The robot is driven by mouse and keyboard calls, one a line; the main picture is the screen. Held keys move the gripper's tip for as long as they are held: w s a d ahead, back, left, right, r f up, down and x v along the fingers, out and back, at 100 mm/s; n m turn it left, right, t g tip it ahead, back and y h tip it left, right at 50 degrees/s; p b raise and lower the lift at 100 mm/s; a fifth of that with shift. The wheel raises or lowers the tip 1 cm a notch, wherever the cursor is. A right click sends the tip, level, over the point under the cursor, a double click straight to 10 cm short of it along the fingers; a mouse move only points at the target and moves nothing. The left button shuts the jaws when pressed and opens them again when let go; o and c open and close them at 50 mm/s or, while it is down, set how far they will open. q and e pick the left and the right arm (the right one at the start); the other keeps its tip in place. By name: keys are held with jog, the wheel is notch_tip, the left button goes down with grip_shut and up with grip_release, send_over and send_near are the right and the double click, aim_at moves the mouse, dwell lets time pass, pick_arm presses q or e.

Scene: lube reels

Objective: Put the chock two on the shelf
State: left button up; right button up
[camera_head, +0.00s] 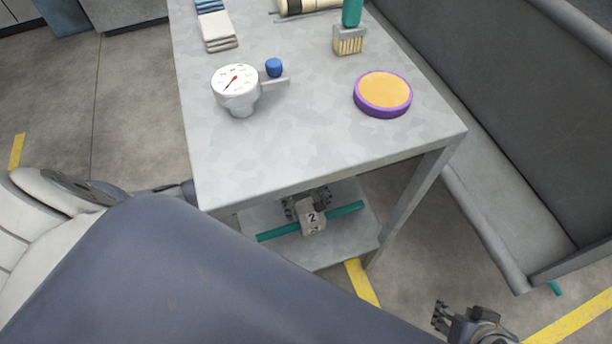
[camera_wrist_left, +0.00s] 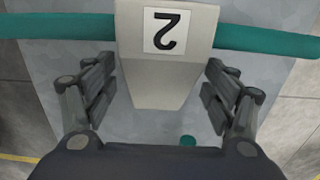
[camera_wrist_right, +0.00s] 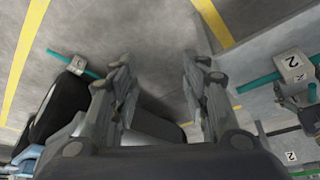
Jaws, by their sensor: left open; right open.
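Chock two (camera_head: 311,219) is a pale grey block with a black 2 on a white label, and a teal bar runs out from both its sides. It is over the grey lower shelf (camera_head: 345,245) of the table; I cannot tell whether it is resting there. My left gripper (camera_head: 306,199) is open at the chock. In the left wrist view the chock (camera_wrist_left: 170,75) lies between the spread fingers (camera_wrist_left: 159,75), with visible gaps on both sides. The chock (camera_wrist_right: 293,67) also shows in the right wrist view. My right gripper (camera_head: 458,320) is open and empty, low over the floor.
The tabletop (camera_head: 300,150) above overhangs the lower shelf. It bears a gauge (camera_head: 237,88), a purple-rimmed orange disc (camera_head: 383,92), a brush (camera_head: 349,40) and a blue knob (camera_head: 274,67). A table leg (camera_head: 415,195) stands right of the shelf. A dark grey bench (camera_head: 510,200) is farther right.

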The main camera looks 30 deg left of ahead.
aim_at(306, 205)
pick_arm(q)
notch_tip(306, 205, up, 2)
jog(key=shift+r+p, duration=0.1)
jog(key=shift+p, duration=0.2)
notch_tip(306, 205, up, 4)
jog(key=shift+f+p, duration=0.1)
jog(key=shift+p, duration=0.7)
jog(key=shift+r+p, duration=0.75)
jog(key=shift+r, duration=1.65)
pick_arm(e)
jog(key=shift+g, duration=0.7)
jog(key=shift+s+d+f, duration=0.1)
jog(key=shift+s+f, duration=0.1)
jog(key=shift+f, duration=1.25)
jog(key=shift+s+d+f, duration=0.1)
jog(key=shift+s+f, duration=0.05)
jog(key=shift+f, duration=1.25)
